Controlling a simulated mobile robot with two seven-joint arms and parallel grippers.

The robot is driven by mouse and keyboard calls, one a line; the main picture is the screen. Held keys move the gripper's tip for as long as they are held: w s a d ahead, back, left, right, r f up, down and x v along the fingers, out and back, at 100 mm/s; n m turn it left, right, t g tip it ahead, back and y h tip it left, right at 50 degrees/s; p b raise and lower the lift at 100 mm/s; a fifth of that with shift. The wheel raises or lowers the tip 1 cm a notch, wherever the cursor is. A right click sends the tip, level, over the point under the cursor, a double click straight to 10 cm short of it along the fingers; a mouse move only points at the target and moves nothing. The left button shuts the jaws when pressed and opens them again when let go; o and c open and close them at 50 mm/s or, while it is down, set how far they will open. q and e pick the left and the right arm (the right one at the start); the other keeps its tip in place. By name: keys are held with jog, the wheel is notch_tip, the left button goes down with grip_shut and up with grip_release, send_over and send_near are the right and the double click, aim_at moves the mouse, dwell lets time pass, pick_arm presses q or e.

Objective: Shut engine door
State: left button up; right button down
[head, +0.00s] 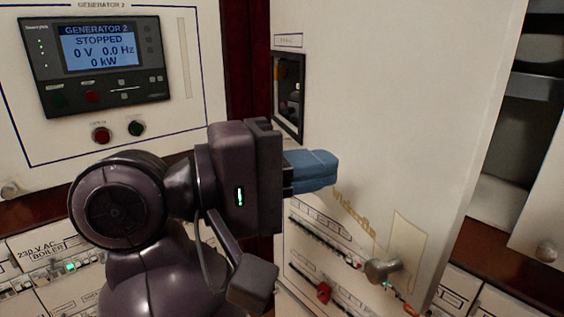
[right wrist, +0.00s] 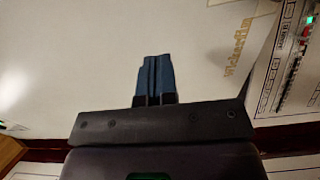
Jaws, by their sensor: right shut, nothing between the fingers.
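The engine door looks to be the large white panel (head: 420,110), standing swung out at an angle on the right of the head view. It carries gold lettering and a round metal knob (head: 383,270) near its lower edge. Its pale face (right wrist: 90,60) fills much of the right wrist view, with the lettering to the right of the fingers. My right gripper (head: 325,170) is shut and empty, its blue fingertips pressed together in front of the door face. They also show in the right wrist view (right wrist: 155,75). I cannot tell whether they touch the door. My left gripper is out of view.
A generator control panel (head: 110,60) with a lit screen reading STOPPED is at the left. Breaker rows (head: 325,245) with small switches and green lights sit low. A dark opening with shelves (head: 535,90) shows right of the door, beside another white panel with a knob (head: 546,251).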

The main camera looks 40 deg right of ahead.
aim_at(396, 155)
jog(key=p+x, duration=0.1)
jog(key=x, duration=0.4)
jog(key=shift+s+d+r, duration=0.15)
jog(key=shift+s+d, duration=0.1)
jog(key=shift+d, duration=0.1)
jog(key=shift+x, duration=0.9)
jog(key=shift+w, duration=0.15)
